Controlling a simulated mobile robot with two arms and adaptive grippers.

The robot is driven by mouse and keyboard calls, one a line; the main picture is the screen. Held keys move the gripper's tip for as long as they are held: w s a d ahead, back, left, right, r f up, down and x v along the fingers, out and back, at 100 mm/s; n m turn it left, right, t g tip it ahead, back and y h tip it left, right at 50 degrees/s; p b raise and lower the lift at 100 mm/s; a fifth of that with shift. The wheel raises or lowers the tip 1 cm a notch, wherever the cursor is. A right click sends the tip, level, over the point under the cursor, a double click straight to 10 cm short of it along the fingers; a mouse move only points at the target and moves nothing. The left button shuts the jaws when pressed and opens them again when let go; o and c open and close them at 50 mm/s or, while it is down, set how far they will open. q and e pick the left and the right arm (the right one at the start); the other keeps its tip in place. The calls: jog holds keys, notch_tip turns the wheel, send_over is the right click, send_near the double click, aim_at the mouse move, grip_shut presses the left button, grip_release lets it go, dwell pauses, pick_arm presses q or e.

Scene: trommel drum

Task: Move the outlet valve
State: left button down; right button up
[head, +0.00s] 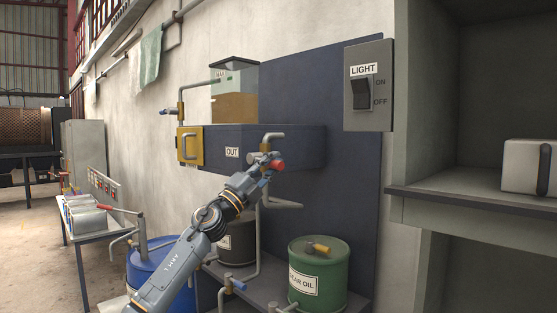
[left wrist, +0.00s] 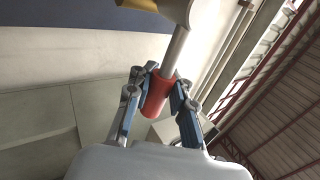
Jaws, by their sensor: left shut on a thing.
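The outlet valve (head: 255,158) sits on a grey pipe at the front of the dark blue tank, beside the label OUT (head: 232,152). Its red handle grip (head: 277,165) shows at the end of my left arm. My left gripper (head: 267,173) is at this grip. In the left wrist view the red grip (left wrist: 155,96) on a grey rod (left wrist: 175,52) is between the blue-padded fingers of my left gripper (left wrist: 157,100), which is shut on it. The fingers partly hide the grip. My right gripper is in neither view.
A box tank marked MAX (head: 222,74) stands above the blue tank. Below are a green gear oil drum (head: 318,270), a dark drum (head: 237,243), a blue barrel (head: 160,265) and pipes. A light switch (head: 368,84) and a shelf (head: 470,190) are at the right.

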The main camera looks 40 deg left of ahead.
pick_arm(q)
jog(key=shift+r+n+y+p, duration=0.1)
jog(key=shift+n+y+p, duration=0.25)
jog(key=shift+n, duration=0.25)
jog(key=shift+w, duration=0.1)
jog(key=c, duration=1.4)
grip_release()
jog(key=shift+o, duration=1.1)
jog(key=shift+s+a+r, duration=0.1)
jog(key=shift+s, duration=0.3)
